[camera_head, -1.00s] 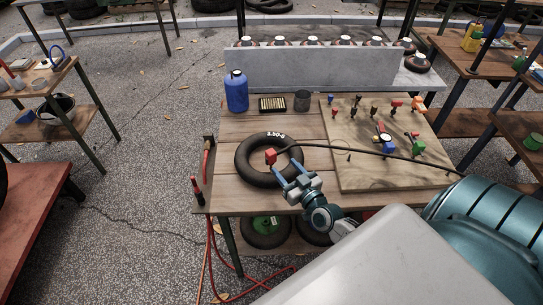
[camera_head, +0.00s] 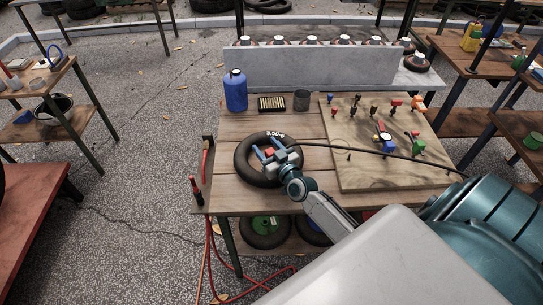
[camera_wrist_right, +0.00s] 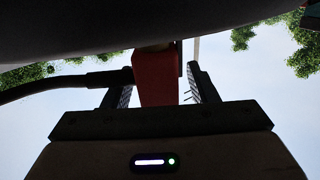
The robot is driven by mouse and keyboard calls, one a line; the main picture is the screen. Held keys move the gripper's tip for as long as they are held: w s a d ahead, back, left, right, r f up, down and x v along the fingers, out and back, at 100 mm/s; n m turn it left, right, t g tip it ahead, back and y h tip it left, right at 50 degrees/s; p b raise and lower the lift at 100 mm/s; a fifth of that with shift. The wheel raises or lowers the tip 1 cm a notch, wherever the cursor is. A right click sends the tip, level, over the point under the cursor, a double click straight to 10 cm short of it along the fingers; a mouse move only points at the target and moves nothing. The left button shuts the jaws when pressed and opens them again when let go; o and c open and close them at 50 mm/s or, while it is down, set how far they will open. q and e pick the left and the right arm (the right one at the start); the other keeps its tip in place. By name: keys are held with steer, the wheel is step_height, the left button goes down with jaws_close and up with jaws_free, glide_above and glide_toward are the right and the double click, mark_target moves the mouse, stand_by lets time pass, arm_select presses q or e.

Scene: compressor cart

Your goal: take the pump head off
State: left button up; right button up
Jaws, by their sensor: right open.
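The red pump head (camera_head: 268,153) sits at the inner side of a black inner tube (camera_head: 243,165) marked with white lettering, on the wooden table. In the right wrist view the red pump head (camera_wrist_right: 157,80) stands between the two fingers of my right gripper (camera_wrist_right: 160,88), with a visible gap on its right side. Its upper end meets a short brownish piece under the dark tube (camera_wrist_right: 90,25). My right gripper (camera_head: 264,148) is open around the head. The black hose (camera_head: 375,152) runs from the head to the right. My left gripper is out of view.
A wooden board (camera_head: 350,170) with several coloured fittings lies on the table's right. A blue bottle (camera_head: 236,91), a small dark box (camera_head: 271,104) and a dark cup (camera_head: 302,100) stand behind the tube. A red-handled item (camera_head: 196,190) hangs at the left edge.

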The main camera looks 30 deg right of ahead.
steer(key=shift+s+r, duration=0.1)
steer(key=shift+c, duration=0.6)
steer(key=c, duration=1)
steer(key=shift+o, duration=0.2)
steer(key=s+a+r+p, duration=0.1)
steer(key=s+r+p, duration=0.4)
steer(key=s, duration=0.3)
steer(key=s+a+r+p, duration=0.2)
steer(key=s+r+p, duration=0.3)
steer(key=s+p, duration=0.1)
steer(key=shift+s, duration=0.85)
